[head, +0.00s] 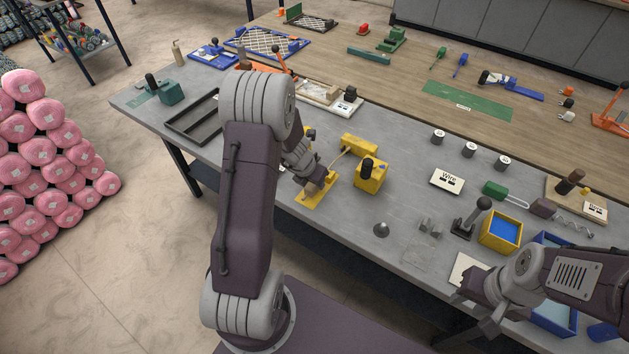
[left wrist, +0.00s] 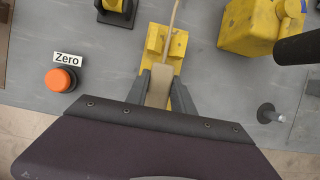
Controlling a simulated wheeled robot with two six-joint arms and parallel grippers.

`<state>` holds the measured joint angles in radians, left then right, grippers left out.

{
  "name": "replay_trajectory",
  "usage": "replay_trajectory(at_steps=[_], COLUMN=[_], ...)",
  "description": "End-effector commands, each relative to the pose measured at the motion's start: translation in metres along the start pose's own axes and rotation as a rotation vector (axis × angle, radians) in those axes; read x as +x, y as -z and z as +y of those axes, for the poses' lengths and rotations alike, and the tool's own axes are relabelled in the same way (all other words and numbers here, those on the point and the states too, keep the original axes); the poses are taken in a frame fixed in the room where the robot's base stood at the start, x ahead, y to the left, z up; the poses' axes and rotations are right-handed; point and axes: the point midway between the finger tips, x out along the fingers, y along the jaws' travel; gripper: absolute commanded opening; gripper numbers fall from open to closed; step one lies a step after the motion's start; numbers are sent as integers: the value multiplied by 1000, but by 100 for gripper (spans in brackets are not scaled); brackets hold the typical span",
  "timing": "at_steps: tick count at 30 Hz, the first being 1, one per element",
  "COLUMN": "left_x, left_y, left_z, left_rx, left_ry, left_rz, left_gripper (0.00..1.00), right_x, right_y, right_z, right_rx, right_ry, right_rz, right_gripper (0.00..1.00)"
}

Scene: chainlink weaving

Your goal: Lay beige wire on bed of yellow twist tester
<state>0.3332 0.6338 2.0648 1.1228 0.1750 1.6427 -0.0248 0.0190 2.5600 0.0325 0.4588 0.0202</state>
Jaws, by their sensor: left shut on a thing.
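The beige wire (left wrist: 174,18) is gripped by my left gripper (left wrist: 158,92); a wider beige piece shows between its fingers. From there the thin wire runs away over the yellow bed (left wrist: 177,49) and out of the left wrist view. In the head view my left gripper (head: 318,185) is low over the yellow bed (head: 316,200), partly behind my arm. The yellow twist tester's body (head: 370,181) with a black knob stands to its right. I cannot tell whether the wire touches the bed. My right gripper (head: 478,308) is open and empty at the right front.
An orange button (left wrist: 61,79) with a "Zero" label lies left of the bed. A "Wire" card (head: 447,180), several spools and a yellow bin with blue inside (head: 501,231) are farther right.

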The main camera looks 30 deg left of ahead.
Motion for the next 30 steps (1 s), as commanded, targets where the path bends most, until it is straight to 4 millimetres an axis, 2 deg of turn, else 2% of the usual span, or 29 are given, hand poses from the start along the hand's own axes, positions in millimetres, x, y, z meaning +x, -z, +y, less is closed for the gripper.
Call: replay_trajectory(at_steps=[26,27,29,30], left_x=[12,12,12,12], left_y=[5,5,5,5], left_z=[0,0,0,0], left_rx=[1,1,1,1], left_ry=[0,0,0,0], left_rz=[0,0,0,0], left_gripper=[0,34,51,54], right_x=[13,12,12,12], right_y=[-1,-1,-1,-1], right_z=[0,0,0,0], right_rx=[0,0,0,0], right_ry=[0,0,0,0], right_rz=[0,0,0,0], right_gripper=[36,36,36,36])
